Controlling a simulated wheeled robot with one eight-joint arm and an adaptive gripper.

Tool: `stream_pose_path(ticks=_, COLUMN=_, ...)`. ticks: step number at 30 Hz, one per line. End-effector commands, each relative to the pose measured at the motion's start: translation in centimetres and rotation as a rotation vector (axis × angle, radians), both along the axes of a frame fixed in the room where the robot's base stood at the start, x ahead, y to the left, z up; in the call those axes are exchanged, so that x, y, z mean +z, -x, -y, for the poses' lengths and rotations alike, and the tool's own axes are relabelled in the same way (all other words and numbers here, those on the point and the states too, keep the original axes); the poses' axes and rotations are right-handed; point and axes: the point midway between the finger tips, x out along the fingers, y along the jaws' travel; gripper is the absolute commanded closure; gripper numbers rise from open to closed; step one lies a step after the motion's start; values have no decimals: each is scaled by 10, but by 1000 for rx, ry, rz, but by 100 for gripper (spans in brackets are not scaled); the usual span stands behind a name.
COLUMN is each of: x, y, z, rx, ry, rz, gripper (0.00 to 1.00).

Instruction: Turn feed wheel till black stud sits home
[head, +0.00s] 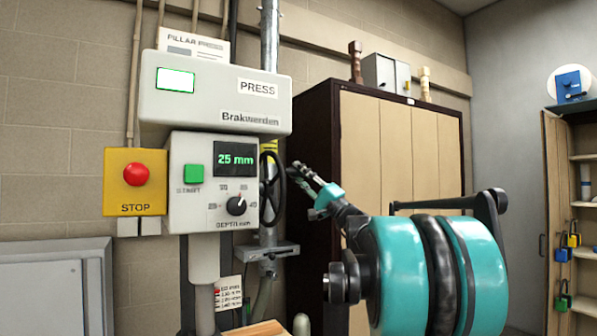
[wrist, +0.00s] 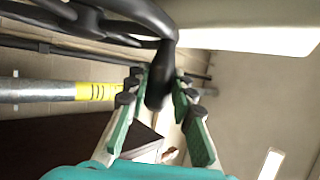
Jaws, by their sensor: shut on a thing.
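The black feed wheel (head: 271,189) stands on the right side of the press. It also shows in the wrist view (wrist: 150,15), where its rim and spokes cross the top left. My gripper (head: 300,170) is at the wheel's right edge. In the wrist view my gripper (wrist: 160,95) has its green-padded fingers on either side of a black rod-like part that comes down from the rim. The fingers are closed around this part of the wheel. I cannot make out the black stud in either view.
The press head (head: 215,95) carries a display (head: 235,159) reading 25 mm, a depth knob (head: 236,205) and a green start button (head: 194,178). A red stop button (head: 136,174) is at left. A steel column (head: 269,50) runs behind the wheel. A cabinet (head: 400,150) stands behind my arm.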

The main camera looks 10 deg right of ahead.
Motion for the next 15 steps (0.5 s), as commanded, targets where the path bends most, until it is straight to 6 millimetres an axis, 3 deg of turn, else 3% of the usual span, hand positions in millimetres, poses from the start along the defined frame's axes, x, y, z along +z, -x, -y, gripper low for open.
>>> stream_pose_path(ticks=14, x=-4, y=-2, z=-1, rx=-2, ry=6, rz=-6, gripper=100)
stream_pose_path(ticks=15, x=-4, y=-2, z=-1, rx=-2, ry=6, rz=-6, gripper=76)
